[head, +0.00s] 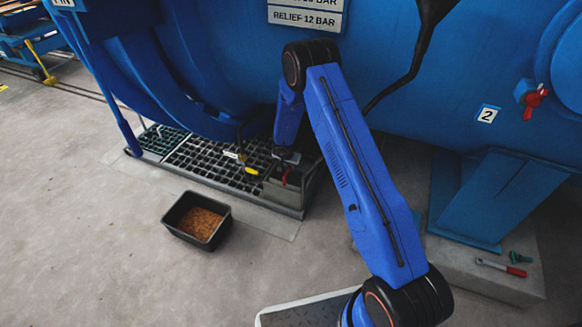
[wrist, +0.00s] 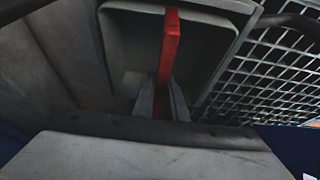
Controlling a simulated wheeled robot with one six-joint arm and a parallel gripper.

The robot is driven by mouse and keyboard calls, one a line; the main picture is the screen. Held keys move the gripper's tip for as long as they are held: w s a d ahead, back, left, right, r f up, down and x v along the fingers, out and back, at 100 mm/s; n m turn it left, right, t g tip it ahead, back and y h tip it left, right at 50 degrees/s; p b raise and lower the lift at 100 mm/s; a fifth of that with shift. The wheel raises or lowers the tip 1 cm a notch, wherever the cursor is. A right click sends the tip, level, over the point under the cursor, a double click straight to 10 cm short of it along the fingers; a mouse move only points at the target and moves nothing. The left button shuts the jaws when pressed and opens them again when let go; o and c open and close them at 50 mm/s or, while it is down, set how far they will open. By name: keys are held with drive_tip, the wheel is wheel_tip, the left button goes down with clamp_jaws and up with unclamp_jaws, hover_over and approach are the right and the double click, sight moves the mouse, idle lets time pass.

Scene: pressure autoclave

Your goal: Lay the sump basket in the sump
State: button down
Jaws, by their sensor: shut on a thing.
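My gripper (wrist: 160,104) is shut on an upright red bar (wrist: 170,45), which looks like the handle of the sump basket. In the wrist view, a grey box-like shape with a raised rim (wrist: 125,45) surrounds the bar. I cannot tell whether this shape is the basket's wall or the sump's. In the head view, my gripper (head: 288,158) is low beside the vessel, at the right end of the grating. A little red (head: 285,178) shows just below it, over a grey box-like part (head: 288,194). The basket's underside is hidden.
Black floor grating (head: 205,162) lies left of my gripper, with a yellow-handled tool (head: 250,171) on it. A black tub of brown granules (head: 179,231) stands on the floor in front. The blue vessel (head: 230,60) rises close behind. A red-handled tool (head: 498,267) lies at right.

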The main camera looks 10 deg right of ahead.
sight(292, 180)
drive_tip(key=shift+f, duration=4)
drive_tip(key=c, duration=1.7)
unclamp_jaws()
drive_tip(key=v, duration=1.7)
drive_tip(key=shift+r, duration=0.2)
